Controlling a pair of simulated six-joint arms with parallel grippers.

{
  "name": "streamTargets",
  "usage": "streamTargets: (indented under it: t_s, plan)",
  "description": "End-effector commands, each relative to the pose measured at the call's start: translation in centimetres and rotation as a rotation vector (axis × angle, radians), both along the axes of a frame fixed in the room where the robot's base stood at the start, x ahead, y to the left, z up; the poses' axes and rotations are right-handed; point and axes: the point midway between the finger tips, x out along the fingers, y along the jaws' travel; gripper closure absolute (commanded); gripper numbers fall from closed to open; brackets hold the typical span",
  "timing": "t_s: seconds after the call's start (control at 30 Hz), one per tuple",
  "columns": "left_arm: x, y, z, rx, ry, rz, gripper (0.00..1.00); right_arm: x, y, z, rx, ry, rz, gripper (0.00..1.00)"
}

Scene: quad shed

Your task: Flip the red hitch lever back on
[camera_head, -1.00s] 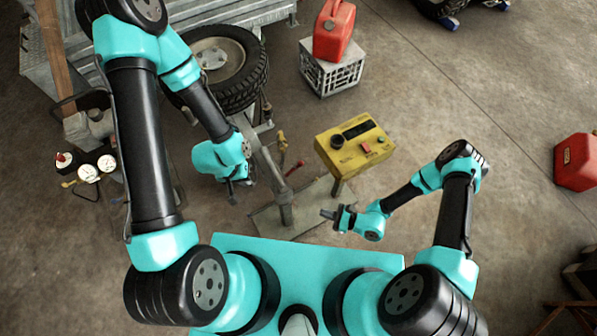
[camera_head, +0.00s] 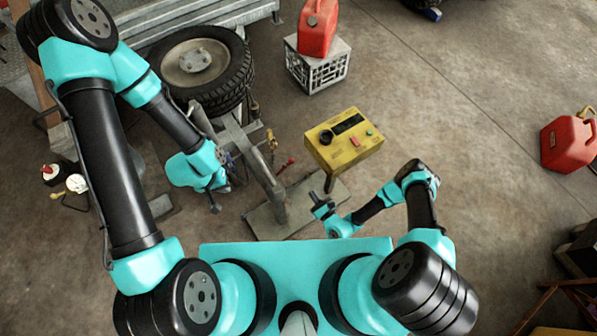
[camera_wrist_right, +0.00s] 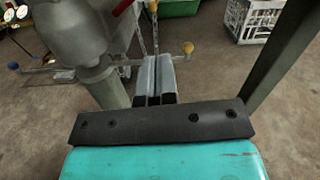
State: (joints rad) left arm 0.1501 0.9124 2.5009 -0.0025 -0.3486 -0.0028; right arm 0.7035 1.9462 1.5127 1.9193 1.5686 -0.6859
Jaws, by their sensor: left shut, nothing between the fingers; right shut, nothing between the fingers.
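The red hitch lever (camera_head: 287,165) is a thin rod with a red tip, beside the grey hitch post (camera_head: 262,172) in the head view. A red handle (camera_wrist_right: 122,7), probably this lever, is cut by the top edge of the right wrist view. My right gripper (camera_head: 316,197) is shut and empty, right of the post and below the lever, apart from it. Its closed fingers (camera_wrist_right: 152,78) show in the wrist view, pointing at crossed rods near the post. My left gripper (camera_head: 215,206) is shut and empty, left of the post.
A yellow control box (camera_head: 343,140) stands on a thin post near my right gripper. The trailer wheel (camera_head: 198,68) is behind the hitch. A red can sits on a grey crate (camera_head: 318,70). Another red can (camera_head: 569,143) stands far right. Open floor lies between.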

Motion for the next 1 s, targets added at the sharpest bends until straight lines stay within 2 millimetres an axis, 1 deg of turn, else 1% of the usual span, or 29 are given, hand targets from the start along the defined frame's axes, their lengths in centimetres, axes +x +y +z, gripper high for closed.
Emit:
streamTargets:
  t_s: [0.17, 0.37, 0.87, 1.0]
  plan:
    - [0.0, 0.0, 0.0, 0.0, 0.0, 0.0, 1.0, 0.5, 0.3, 0.1, -0.001, 0.0, 0.002, 1.0]
    - [0.0, 0.0, 0.0, 0.0, 0.0, 0.0, 1.0, 2.1, 1.4, 0.3, 0.0, -0.002, 0.005, 1.0]
    - [0.0, 0.0, 0.0, 0.0, 0.0, 0.0, 1.0, 8.4, 5.2, 0.8, -0.001, -0.003, 0.005, 1.0]
    - [0.0, 0.0, 0.0, 0.0, 0.0, 0.0, 1.0, 9.6, 6.0, 2.3, 0.0, -0.001, 0.004, 1.0]
